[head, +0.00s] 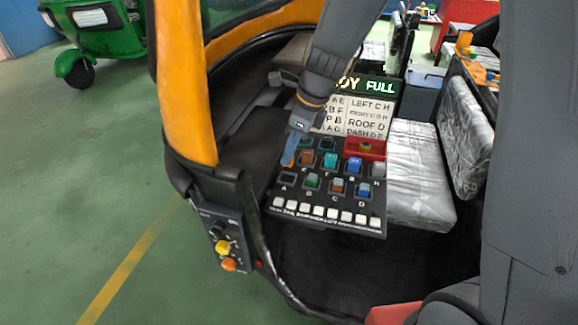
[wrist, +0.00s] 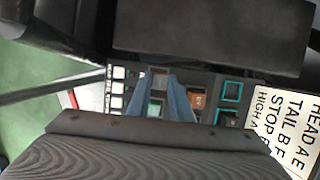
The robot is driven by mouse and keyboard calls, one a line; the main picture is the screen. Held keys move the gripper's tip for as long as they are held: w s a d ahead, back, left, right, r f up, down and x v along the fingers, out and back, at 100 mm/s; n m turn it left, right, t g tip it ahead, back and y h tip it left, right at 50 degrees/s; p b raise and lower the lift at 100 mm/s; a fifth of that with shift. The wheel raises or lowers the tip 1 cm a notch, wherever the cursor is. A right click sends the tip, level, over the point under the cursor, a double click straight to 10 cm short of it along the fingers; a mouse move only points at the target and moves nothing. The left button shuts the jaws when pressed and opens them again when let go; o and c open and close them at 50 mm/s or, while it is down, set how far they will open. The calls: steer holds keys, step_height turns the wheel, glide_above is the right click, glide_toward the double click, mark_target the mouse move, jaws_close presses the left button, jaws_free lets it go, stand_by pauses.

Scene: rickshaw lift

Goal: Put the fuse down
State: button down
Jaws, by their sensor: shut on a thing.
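My gripper (head: 289,158) has blue fingers and is low over the left end of the black fuse panel (head: 374,217), close to the slot marked A. In the wrist view its fingers (wrist: 168,86) point down at the panel. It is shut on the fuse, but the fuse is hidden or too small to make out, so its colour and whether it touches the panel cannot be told. Slot A (head: 288,179) looks empty in the head view. Other fuses stand in the panel: a brown one (head: 306,156), a green one (head: 312,180) and a blue one (head: 354,165).
White buttons (head: 318,211) line the panel's front edge. Teal-rimmed squares (wrist: 232,91) lie behind the brown fuse. A lettered board (head: 357,115) and a lit sign reading FULL (head: 380,87) stand behind. A plastic-wrapped seat (head: 418,170) is right; an orange pillar (head: 187,80) is left.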

mark_target(293, 160)
steer(key=shift+f, duration=2.7)
steer(key=shift+f, duration=0.1)
steer(key=c, duration=1.6)
jaws_free()
steer(key=v, duration=1.2)
steer(key=s+d+f+n+h, duration=0.1)
steer(key=s+d+f+n, duration=0.1)
steer(key=n, duration=0.5)
steer(key=s+d+f+n+h, duration=0.1)
steer(key=s+d+f+n, duration=0.1)
steer(key=s+d+n, duration=0.3)
steer(key=s+d+f+n+h+b, duration=0.1)
steer(key=s+d+f+n, duration=0.1)
steer(key=s+d+n, duration=0.2)
steer(key=shift+s+d+f+n, duration=0.1)
steer(key=shift+s+n, duration=0.5)
steer(key=shift+n, duration=0.6)
steer(key=shift+s+d+f+n, duration=0.1)
steer(key=shift+s+n, duration=0.5)
steer(key=shift+n, duration=0.6)
steer(key=shift+s+d+f+n, duration=0.1)
steer(key=shift+s+n, duration=0.2)
steer(key=shift+n, duration=0.3)
